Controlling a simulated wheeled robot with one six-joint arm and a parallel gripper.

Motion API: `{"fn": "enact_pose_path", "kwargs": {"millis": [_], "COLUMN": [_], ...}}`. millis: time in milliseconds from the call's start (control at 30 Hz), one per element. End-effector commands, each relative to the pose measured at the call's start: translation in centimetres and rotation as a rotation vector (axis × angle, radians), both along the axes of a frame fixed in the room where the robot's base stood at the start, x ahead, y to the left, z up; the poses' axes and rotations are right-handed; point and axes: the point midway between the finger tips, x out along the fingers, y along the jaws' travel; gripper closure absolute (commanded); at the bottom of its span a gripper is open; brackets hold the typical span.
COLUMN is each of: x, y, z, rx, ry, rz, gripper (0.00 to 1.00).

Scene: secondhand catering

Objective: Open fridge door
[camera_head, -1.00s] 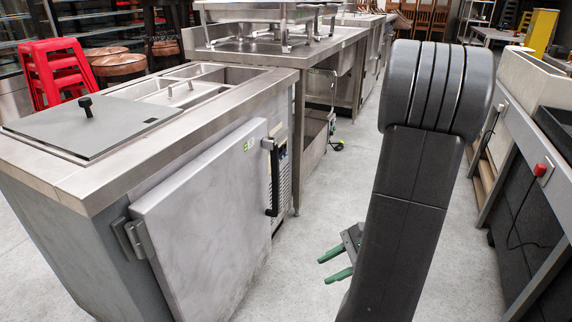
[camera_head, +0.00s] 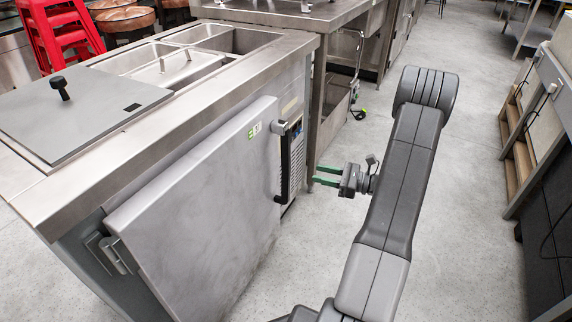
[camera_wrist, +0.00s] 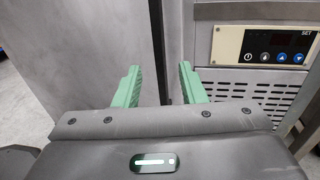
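The fridge door (camera_head: 200,205) is a thick pale metal panel on the front of the steel counter, hinged at its left. It looks shut, and I see no clear gap along it. Its black vertical handle (camera_head: 287,160) is on the right edge. My gripper (camera_head: 316,174) is open and empty to the right of the handle, fingers pointing left toward it, apart from it. In the wrist view my green fingers (camera_wrist: 159,67) are spread in front of the door's edge and the cabinet front.
A control panel (camera_wrist: 276,46) above a vent grille sits right of the door. The counter top (camera_head: 75,190) overhangs the door. A steel table (camera_head: 290,12) stands behind. Floor (camera_head: 470,200) is clear to the right, before a bench at the right edge.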

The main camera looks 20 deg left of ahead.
Motion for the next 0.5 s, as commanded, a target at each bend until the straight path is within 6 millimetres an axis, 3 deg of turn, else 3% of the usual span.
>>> {"fn": "enact_pose_path", "kwargs": {"millis": [300, 500], "x": [-1.0, -1.3], "y": [6.8, 10.2], "z": [-0.3, -0.2], "rx": [-0.001, -0.002], "ry": [-0.003, -0.002], "rz": [0.006, 0.004], "gripper": [0.63, 0.63]}}
